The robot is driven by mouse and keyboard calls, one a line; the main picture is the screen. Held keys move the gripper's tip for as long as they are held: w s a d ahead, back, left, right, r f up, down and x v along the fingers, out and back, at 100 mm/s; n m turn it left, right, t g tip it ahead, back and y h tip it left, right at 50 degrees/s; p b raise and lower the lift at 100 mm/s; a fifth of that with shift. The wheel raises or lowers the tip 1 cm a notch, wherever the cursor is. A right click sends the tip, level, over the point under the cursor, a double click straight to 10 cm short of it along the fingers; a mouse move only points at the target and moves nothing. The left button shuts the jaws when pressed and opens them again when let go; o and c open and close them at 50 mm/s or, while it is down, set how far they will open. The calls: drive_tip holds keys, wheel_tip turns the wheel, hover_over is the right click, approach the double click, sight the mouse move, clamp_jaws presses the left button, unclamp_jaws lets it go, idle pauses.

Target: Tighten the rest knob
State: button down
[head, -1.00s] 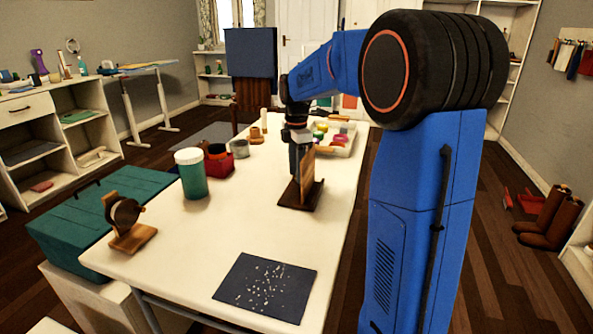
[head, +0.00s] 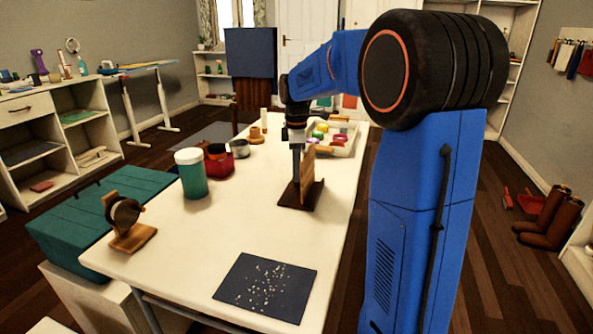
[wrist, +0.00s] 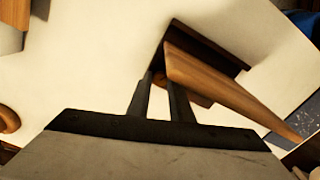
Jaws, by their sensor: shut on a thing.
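The wooden rest (head: 309,192) stands on the white table, with a dark base and a lighter upright board. In the wrist view its board (wrist: 215,85) slants down to the right beside my fingers. My gripper (head: 297,179) points down at the left side of the rest. In the wrist view my gripper (wrist: 165,78) has its two narrow fingers close together, with their tips at the dark part of the rest. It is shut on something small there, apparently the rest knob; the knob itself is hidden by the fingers.
On the white table (head: 210,240) are a green jar (head: 192,178), a red container (head: 217,166), a metal cup (head: 240,149), a wooden stand with a dark disc (head: 126,218), a speckled dark mat (head: 266,287) and a tray (head: 347,148) of coloured items. The table's middle is clear.

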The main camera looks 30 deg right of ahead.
drive_tip(key=m, duration=2.3)
drive_tip(key=shift+m, duration=0.3)
drive_tip(key=m, duration=0.3)
drive_tip(key=shift+m, duration=1.9)
